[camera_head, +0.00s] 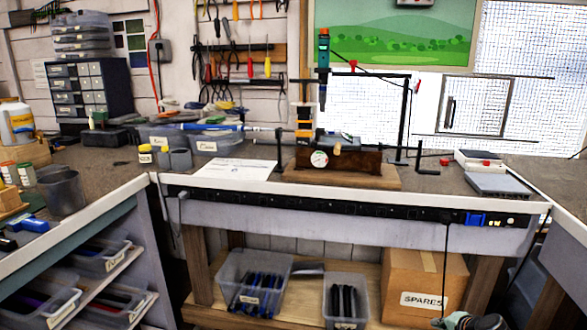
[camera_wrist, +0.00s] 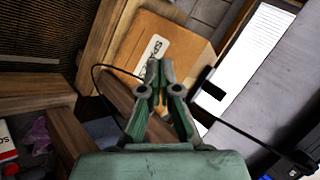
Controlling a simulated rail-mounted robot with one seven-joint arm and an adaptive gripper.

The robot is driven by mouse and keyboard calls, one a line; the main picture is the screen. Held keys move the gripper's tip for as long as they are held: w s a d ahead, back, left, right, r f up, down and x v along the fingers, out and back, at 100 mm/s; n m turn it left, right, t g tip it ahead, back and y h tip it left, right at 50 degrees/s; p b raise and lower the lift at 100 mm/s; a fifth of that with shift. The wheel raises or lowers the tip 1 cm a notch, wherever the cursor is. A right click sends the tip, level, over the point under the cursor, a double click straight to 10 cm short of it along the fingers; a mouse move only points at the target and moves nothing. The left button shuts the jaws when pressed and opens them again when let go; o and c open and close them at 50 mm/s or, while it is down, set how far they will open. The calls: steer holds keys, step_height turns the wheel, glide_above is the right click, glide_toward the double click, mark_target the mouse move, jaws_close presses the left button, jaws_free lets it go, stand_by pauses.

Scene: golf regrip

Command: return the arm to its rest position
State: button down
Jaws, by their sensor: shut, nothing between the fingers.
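My gripper (camera_wrist: 159,72) shows in the wrist view with its green-grey fingers together at the tips and nothing between them. Beyond the fingertips is a cardboard box (camera_wrist: 185,45) with a white label, partly hidden by the fingers. I cannot tell the gap between fingertips and box. In the head view a small green and dark shape shows at the bottom right, below the box labelled SPARES (camera_head: 400,276); it may be part of my arm, but most is cut off. The rest of my arm is not clearly in view.
A cable (camera_wrist: 98,72) hangs near my gripper.

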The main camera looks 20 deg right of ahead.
steer(key=s+a+f+n+g+y, duration=0.2)
steer(key=s+a+f+g, duration=0.1)
steer(key=a+f, duration=0.5)
steer(key=s+a+f+n+g+y, duration=0.1)
steer(key=s+a+f+n+g, duration=0.15)
steer(key=a+f, duration=0.5)
steer(key=s+a+f+n+g+y, duration=0.2)
steer(key=s+a+f+g, duration=0.15)
steer(key=a+f, duration=0.5)
steer(key=s+a+f+n+g+h, duration=0.2)
steer(key=s+a+f+n+g, duration=0.25)
steer(key=s+a, duration=0.6)
steer(key=s+a+f+n+g+h, duration=0.2)
steer(key=s+a+f+n+g, duration=0.35)
steer(key=s, duration=0.75)
steer(key=w+a+r+t+p, duration=0.1)
steer(key=w+r+p, duration=0.1)
steer(key=r+p, duration=0.5)
steer(key=w+a+r+m+t+p, duration=0.1)
steer(key=w+r+p, duration=0.1)
steer(key=r+p, duration=0.6)
steer(key=p, duration=0.4)
steer(key=shift+w+a+r, duration=0.2)
steer(key=shift+a, duration=0.1)
steer(key=shift+s, duration=0.1)
